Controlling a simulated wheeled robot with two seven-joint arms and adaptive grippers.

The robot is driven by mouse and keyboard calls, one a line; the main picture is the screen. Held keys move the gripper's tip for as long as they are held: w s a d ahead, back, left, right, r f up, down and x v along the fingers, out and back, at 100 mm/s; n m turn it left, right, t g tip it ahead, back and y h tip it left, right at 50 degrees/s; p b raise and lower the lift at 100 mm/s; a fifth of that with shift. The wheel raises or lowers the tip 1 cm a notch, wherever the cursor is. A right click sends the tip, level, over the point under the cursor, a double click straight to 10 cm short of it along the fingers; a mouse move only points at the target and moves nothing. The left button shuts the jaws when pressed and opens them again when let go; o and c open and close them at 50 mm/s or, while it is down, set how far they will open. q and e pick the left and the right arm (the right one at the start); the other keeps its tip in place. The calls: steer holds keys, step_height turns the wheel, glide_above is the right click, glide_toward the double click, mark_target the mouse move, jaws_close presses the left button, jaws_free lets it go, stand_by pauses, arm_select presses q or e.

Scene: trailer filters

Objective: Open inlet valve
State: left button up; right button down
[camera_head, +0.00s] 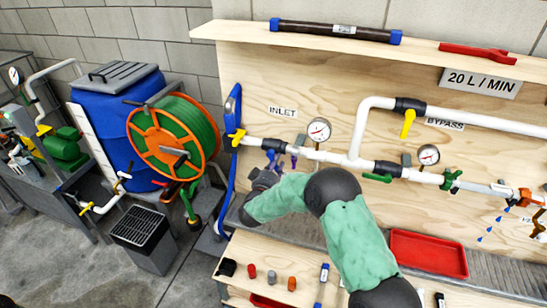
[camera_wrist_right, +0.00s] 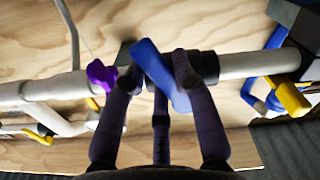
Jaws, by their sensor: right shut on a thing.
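The inlet valve sits on the white pipe below the INLET label (camera_head: 283,112). Its blue handle (camera_wrist_right: 155,72) slants across the black valve body (camera_wrist_right: 207,66) in the wrist view. The handle also shows small in the head view (camera_head: 270,158). My right gripper (camera_head: 262,181) is at the pipe from below. In the wrist view its dark fingers (camera_wrist_right: 152,82) are closed around the blue handle, one on its right side and others on its left. A purple handle (camera_wrist_right: 101,75) is just left of the fingers. My left gripper is not in view.
A yellow handle (camera_head: 237,137) and a blue hose (camera_head: 231,170) are left of the valve. A gauge (camera_head: 319,130) and a green handle (camera_head: 377,178) are to its right. A red tray (camera_head: 428,253) lies on the bench. A hose reel (camera_head: 172,140) stands left of the board.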

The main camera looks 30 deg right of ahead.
mark_target(284, 149)
steer(key=n+p, duration=0.2)
steer(key=r+n+p, duration=0.1)
steer(key=n+p, duration=0.1)
steer(key=s+d+r+n+p, duration=0.1)
steer(key=n+p, duration=0.1)
steer(key=shift+s, duration=0.1)
steer(key=n+p, duration=0.2)
steer(key=r+n+p, duration=0.1)
steer(key=n, duration=0.1)
steer(key=shift+s+d+r+n+p, duration=0.15)
steer(key=shift+r+n+p, duration=0.05)
steer(key=shift+n+p, duration=0.2)
steer(key=shift+r+n+p, duration=0.3)
steer(key=shift+n+p, duration=0.5)
steer(key=shift+n, duration=0.6)
steer(key=c, duration=1)
jaws_free()
steer(key=shift+o, duration=0.2)
steer(key=v, duration=1.2)
